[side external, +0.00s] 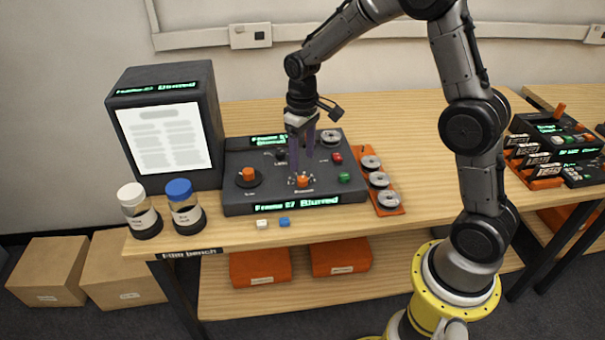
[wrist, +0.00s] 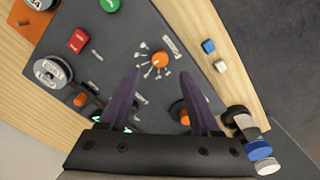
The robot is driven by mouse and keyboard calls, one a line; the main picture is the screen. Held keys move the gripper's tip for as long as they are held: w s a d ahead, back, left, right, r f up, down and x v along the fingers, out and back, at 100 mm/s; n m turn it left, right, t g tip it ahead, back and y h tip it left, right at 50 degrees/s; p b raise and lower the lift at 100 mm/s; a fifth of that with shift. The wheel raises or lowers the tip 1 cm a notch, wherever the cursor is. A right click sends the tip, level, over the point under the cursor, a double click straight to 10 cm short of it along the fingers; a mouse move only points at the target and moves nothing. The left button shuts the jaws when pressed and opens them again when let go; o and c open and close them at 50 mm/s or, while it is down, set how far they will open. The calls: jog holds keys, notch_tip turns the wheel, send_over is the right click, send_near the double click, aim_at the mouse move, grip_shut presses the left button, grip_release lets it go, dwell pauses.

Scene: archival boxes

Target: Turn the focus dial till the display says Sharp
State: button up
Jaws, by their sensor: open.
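The dark control panel (side external: 235,187) sits on the wooden bench. Its front display (side external: 313,203) reads "Frame 07 Blurred". An orange dial with white tick marks (side external: 303,181) is near the panel's front middle; it also shows in the wrist view (wrist: 160,59). A second orange knob (side external: 248,174) is at the panel's left, partly hidden in the wrist view. The labels beside them are too small to read surely. My gripper (side external: 302,155) points down above the panel, behind the ticked dial. Its purple fingers (wrist: 165,85) are apart, with nothing between them.
A screen box (side external: 165,125) stands at the left, its display reading "Blurred". White-capped (side external: 139,215) and blue-capped (side external: 186,207) jars stand before it. An orange tray of reels (side external: 372,165) lies right of the panel. Red (side external: 337,158) and green (side external: 344,177) buttons sit near the dial.

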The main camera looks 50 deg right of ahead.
aim_at(302, 179)
notch_tip(302, 179, down, 6)
jog(key=shift+f, duration=0.25)
grip_shut()
dwell(0.4)
